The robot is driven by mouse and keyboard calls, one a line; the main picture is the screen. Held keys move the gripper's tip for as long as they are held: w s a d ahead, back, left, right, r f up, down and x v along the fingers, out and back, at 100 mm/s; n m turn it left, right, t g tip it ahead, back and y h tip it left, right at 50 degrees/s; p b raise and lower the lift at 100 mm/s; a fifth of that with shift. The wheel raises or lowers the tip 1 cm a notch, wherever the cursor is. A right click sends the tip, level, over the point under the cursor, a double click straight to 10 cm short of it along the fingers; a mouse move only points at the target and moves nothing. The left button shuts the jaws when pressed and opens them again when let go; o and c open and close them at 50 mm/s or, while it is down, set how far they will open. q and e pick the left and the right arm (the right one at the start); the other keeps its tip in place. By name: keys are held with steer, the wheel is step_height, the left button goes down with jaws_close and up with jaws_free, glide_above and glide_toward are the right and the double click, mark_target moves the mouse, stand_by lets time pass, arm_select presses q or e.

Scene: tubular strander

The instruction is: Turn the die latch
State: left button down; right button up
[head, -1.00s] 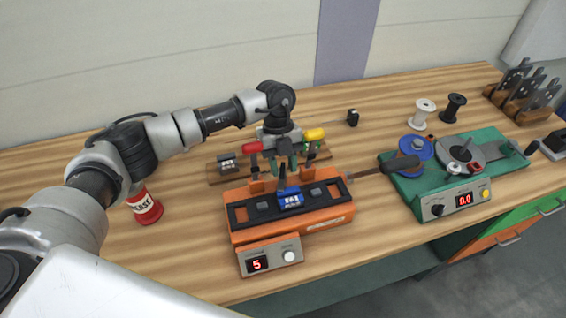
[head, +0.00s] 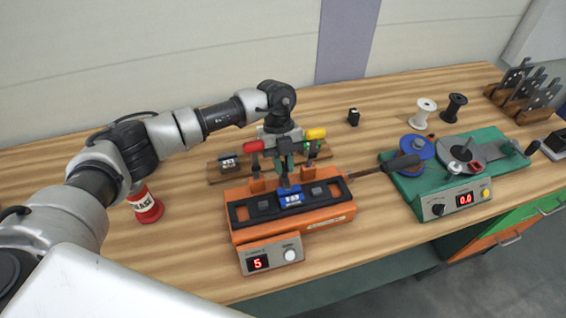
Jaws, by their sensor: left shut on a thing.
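An orange machine (head: 330,214) with a dark top plate stands on the bench. A blue die block (head: 291,198) with pale markings sits in the middle of its top. A small dark-blue upright piece, which looks like the die latch, is at the back of the block and is mostly hidden by my fingers. My left gripper (head: 286,177) reaches in from the left and points down from above. Its fingers are shut on the latch. My right gripper is not in view.
A red-handled clamp (head: 254,147) and a yellow-handled clamp (head: 315,134) stand close on either side of my left gripper. A display (head: 258,263) reads 5. A green winding machine (head: 408,183) stands to the right, and a red grease can (head: 146,207) to the left.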

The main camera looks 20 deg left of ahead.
arm_select(q)
steer(key=shift+w+r, duration=0.15)
steer(key=c, duration=1.2)
jaws_free()
steer(key=shift+c, duration=0.2)
steer(key=shift+o, duration=1.1)
steer(key=shift+d, duration=0.1)
steer(key=shift+o, duration=0.2)
steer(key=b+v, duration=0.3)
steer(key=v, duration=0.7)
steer(key=shift+r, duration=0.3)
steer(key=shift+w, duration=0.1)
